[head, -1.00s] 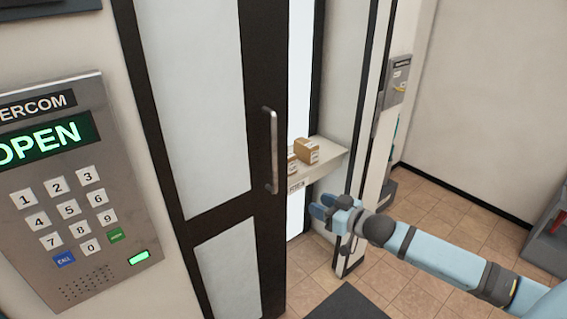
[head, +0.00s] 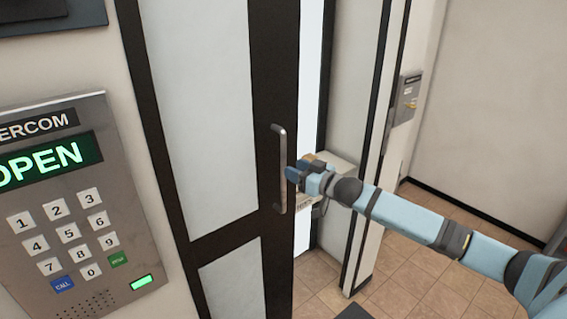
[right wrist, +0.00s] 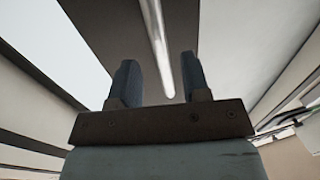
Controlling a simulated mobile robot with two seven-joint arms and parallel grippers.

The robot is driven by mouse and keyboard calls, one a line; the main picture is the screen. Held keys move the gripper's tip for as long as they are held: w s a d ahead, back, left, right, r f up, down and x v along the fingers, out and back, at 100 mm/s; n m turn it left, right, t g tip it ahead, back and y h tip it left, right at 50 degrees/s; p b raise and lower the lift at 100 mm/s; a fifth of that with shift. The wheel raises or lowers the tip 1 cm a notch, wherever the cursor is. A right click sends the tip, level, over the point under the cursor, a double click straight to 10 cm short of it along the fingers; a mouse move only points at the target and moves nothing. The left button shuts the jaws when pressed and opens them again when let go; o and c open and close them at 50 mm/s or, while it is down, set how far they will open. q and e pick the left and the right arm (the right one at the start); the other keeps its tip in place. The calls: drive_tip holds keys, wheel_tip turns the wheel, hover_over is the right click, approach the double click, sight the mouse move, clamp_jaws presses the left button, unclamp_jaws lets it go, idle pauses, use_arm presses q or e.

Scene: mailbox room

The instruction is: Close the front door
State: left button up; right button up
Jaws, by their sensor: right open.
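The front door (head: 205,110) has a dark frame with pale glass panels and stands partly open, with a bright gap along its right edge. Its vertical metal handle (head: 280,170) is on the dark right stile. My right gripper (head: 290,173) is open at the lower half of the handle, just to its right. In the right wrist view the handle (right wrist: 157,45) runs down between the two open fingers (right wrist: 160,80), with its lower end near finger level. I cannot tell whether the fingers touch it. My left gripper is not in view.
An intercom panel (head: 60,190) reading OPEN is on the wall at left. Behind my right gripper is a shelf (head: 340,165), partly hidden. A white post (head: 375,150) stands right of the gap, and a grey wall box (head: 407,97) is farther right. Tiled floor (head: 405,275) lies below.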

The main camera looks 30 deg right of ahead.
drive_tip(key=shift+p+x, duration=0.35)
drive_tip(key=shift+x, duration=2.15)
drive_tip(key=shift+d, duration=0.1)
clamp_jaws()
